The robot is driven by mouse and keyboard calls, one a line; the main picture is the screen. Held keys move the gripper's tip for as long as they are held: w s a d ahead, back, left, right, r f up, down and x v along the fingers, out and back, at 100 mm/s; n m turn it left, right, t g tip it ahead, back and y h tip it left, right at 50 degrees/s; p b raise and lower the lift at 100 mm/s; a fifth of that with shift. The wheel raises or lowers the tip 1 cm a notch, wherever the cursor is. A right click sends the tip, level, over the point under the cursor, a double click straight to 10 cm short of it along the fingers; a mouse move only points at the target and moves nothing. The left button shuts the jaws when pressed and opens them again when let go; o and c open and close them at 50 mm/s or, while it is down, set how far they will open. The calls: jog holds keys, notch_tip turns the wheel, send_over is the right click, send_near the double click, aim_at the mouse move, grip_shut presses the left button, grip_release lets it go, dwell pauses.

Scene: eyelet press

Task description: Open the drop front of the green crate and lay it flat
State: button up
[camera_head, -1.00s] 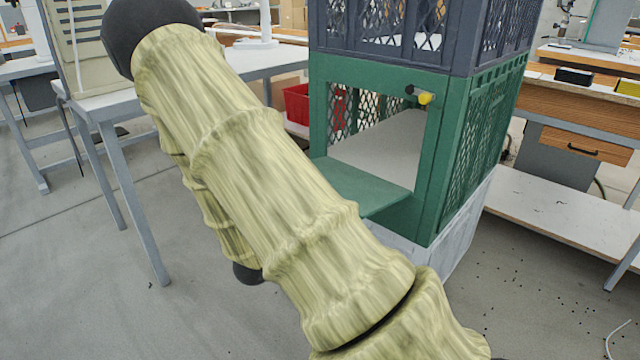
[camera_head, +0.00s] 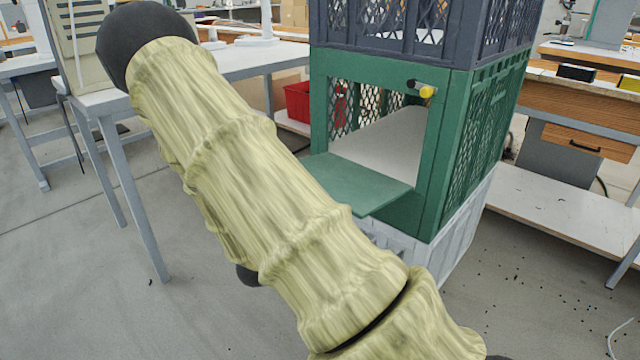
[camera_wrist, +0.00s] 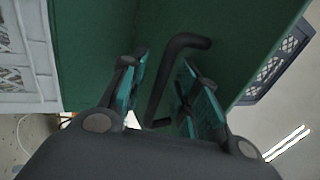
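The green crate (camera_head: 455,140) stands in the head view with its front opening showing the pale floor inside. Its drop front (camera_head: 355,183) is folded down and sticks out from the lower edge of the opening, near level. My arm hides its left part. A black latch with a yellow knob (camera_head: 427,92) sits at the opening's upper right. In the wrist view, a bent black handle (camera_wrist: 160,95) stands on a green panel (camera_wrist: 235,40). My gripper (camera_wrist: 165,92) has its teal fingertips apart on either side of the handle; firm contact is not clear. The gripper is hidden in the head view.
A navy crate (camera_head: 385,45) is stacked on the green one, and a pale grey crate (camera_head: 460,235) is under it. A red bin (camera_head: 297,102) is behind, at left. Benches stand left and right. The floor in front is clear.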

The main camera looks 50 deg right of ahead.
jog(key=v, duration=1.2)
jog(key=shift+f, duration=0.1)
dwell(0.4)
